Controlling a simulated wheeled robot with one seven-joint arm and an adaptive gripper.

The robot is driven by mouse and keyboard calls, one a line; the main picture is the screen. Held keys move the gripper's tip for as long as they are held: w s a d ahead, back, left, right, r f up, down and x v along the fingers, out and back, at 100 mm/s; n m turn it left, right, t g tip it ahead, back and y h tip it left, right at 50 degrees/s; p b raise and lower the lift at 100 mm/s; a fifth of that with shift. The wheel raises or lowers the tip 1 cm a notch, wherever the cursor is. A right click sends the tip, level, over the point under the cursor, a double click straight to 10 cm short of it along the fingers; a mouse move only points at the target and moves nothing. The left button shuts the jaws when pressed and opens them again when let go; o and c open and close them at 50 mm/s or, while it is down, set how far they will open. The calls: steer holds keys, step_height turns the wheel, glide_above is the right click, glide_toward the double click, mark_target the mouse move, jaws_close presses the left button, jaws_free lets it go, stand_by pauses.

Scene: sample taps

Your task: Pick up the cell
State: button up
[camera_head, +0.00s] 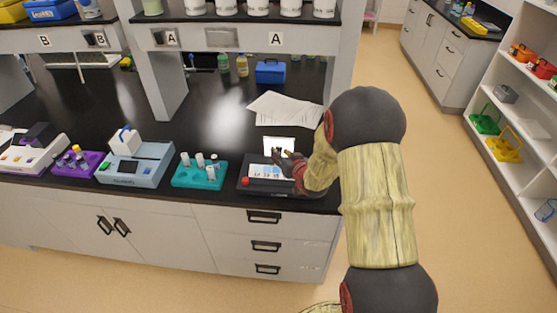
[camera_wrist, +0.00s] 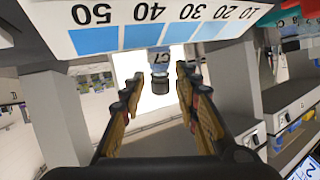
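A small clear cell (camera_wrist: 158,59) marked C7, with a dark cap, shows in the wrist view against a white panel with blue bars and numbers. My gripper (camera_wrist: 157,92) is open; its two fingers with yellow pads stand on either side of the cell's line, with a gap to the cap on both sides. I cannot tell how deep the cell sits between the fingertips. In the head view my gripper (camera_head: 287,157) is over the black device (camera_head: 246,186) at the bench's right end. The cell cannot be made out there.
A teal rack (camera_head: 190,179) with several white-capped vials stands left of the device. A blue-grey instrument (camera_head: 150,165) and a purple rack (camera_head: 70,170) stand farther left. Papers (camera_head: 285,112) lie behind the device. A shelf (camera_head: 235,18) overhangs the bench's back.

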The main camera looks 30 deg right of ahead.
steer(key=shift+c, duration=1.3)
steer(key=c, duration=0.5)
